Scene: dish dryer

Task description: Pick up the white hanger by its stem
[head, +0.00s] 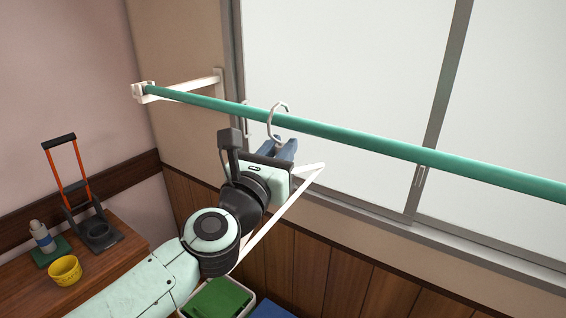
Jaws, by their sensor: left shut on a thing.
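The white hanger shows its curved hook (278,106) at the green pole and its slanting white body (290,194) below, to the right of my left wrist. The hook's curve rises above the pole's top edge; I cannot tell whether it rests on the pole. My left gripper (279,147) is just below the pole, shut on the hanger at its stem, under the hook. My gripper and wrist hide the stem's lower part and some of the body. My right gripper is not in view.
The green pole (400,150) runs across the window, its left end on a white wall bracket (180,87). A wooden table (110,257) at the lower left holds a yellow cup (65,270), a bottle (42,237) and an orange-sided rack (82,190). A bin with green contents (217,299) stands below.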

